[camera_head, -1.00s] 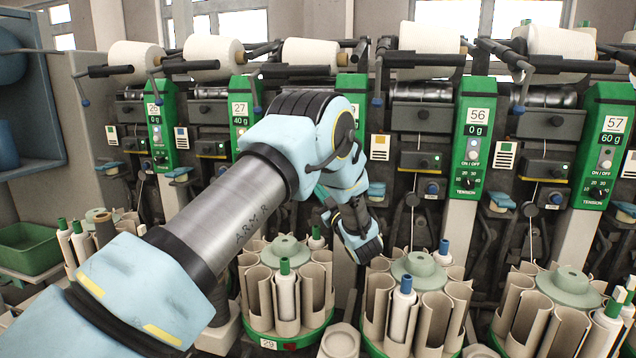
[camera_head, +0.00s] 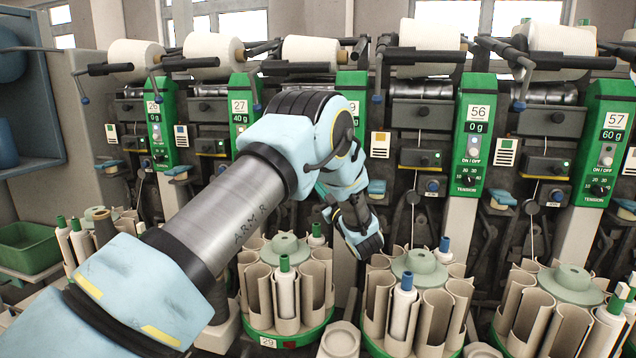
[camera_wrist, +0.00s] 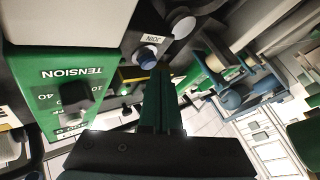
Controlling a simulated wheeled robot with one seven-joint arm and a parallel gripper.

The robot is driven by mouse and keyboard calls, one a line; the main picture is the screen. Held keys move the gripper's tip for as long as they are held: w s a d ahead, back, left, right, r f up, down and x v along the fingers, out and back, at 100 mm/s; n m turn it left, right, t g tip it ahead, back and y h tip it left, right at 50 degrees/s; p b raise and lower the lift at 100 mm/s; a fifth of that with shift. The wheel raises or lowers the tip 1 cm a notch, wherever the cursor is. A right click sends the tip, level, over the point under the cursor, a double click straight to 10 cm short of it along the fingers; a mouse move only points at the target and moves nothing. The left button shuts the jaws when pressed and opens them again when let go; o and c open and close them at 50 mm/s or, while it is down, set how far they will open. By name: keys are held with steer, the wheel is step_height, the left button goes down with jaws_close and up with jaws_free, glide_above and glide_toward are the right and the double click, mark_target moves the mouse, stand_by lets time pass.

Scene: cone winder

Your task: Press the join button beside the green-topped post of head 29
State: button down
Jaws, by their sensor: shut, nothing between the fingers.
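The green-topped post (camera_head: 352,84) of a head whose number ends in 9 is mostly hidden behind my arm in the head view. A carousel (camera_head: 262,318) labelled 29 stands below it. In the wrist view, a green TENSION panel (camera_wrist: 62,95) with a black knob fills the left side. Beside it, a blue round button (camera_wrist: 146,55) sits under a white JOIN label (camera_wrist: 153,38). My gripper (camera_wrist: 161,72) is shut and empty, its fingertips close by the button's lower right. I cannot tell whether they touch it. In the head view my gripper (camera_head: 368,243) is above the carousels.
Neighbouring posts 27 (camera_head: 241,108), 56 (camera_head: 475,130) and 57 (camera_head: 606,140) stand in the same row. A carousel with a blue-topped bobbin (camera_head: 403,305) stands right of carousel 29. Yarn cones (camera_head: 213,50) and dark bars project above. A green bin (camera_head: 28,247) is at far left.

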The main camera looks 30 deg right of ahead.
steer(key=shift+w+d+b, duration=0.3)
steer(key=shift+w+b, duration=0.05)
stand_by(0.8)
steer(key=shift+s+a, duration=0.65)
stand_by(0.4)
steer(key=s+a, duration=0.1)
steer(key=s, duration=0.1)
steer(key=s+a, duration=0.1)
steer(key=a, duration=0.1)
steer(key=shift+s+a+b, duration=0.2)
steer(key=shift+s+b, duration=0.1)
steer(key=shift+s, duration=0.05)
stand_by(0.6)
